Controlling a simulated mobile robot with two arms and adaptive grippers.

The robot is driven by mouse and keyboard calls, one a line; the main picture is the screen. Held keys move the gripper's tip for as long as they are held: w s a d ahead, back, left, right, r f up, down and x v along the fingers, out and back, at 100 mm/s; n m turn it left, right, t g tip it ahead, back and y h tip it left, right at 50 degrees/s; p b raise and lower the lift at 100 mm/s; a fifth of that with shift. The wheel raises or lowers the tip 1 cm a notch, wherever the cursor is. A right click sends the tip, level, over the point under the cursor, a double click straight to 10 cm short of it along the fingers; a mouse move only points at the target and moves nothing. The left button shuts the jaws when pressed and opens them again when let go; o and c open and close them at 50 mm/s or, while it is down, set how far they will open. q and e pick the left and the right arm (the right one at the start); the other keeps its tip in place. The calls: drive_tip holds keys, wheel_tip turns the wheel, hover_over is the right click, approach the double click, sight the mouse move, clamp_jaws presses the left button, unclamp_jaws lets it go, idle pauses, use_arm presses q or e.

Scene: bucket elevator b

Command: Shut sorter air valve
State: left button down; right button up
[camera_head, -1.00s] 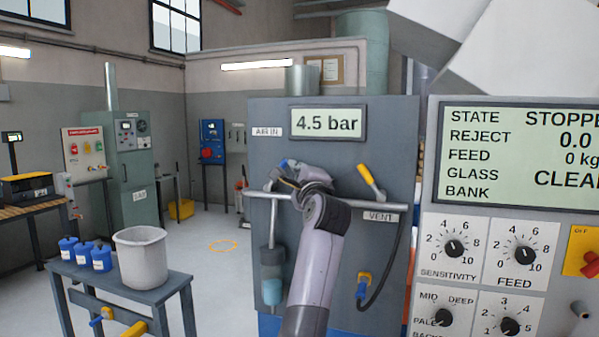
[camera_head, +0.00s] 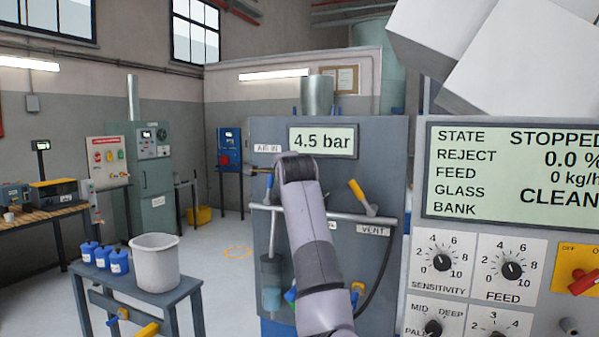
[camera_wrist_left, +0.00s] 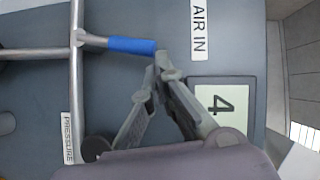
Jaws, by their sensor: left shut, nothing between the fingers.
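The sorter's air panel (camera_head: 390,150) carries an AIR IN label (camera_head: 268,149) and a 4.5 bar display (camera_head: 323,142). Under the label a blue valve handle (camera_head: 269,181) stands upright above the horizontal pipe. In the left wrist view the blue handle (camera_wrist_left: 130,45) runs from the pipe toward my left gripper (camera_wrist_left: 159,62). That gripper is shut and empty, its fingertips right by the handle's free end; I cannot tell whether they touch. In the head view my forearm and wrist hide the gripper and part of the pipe. My right gripper is not in view.
A yellow VENT handle (camera_head: 357,190) tilts up-left on the same pipe, with a black hose below. The control panel (camera_head: 470,245) with knobs and a red switch stands close at right. A bench with a grey bucket (camera_head: 155,262) stands at left; open floor lies behind it.

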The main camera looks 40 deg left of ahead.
use_arm(q)
drive_tip(key=s+a+n+g+h+p, duration=0.1)
drive_tip(key=a+n+h+p, duration=0.1)
drive_tip(key=a, duration=0.5)
drive_tip(key=shift+s+r+n+h, duration=0.35)
drive_tip(key=shift+n+h, duration=0.35)
drive_tip(key=shift+n, duration=0.4)
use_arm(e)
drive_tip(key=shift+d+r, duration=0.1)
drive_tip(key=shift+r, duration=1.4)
use_arm(q)
drive_tip(key=shift+a, duration=0.1)
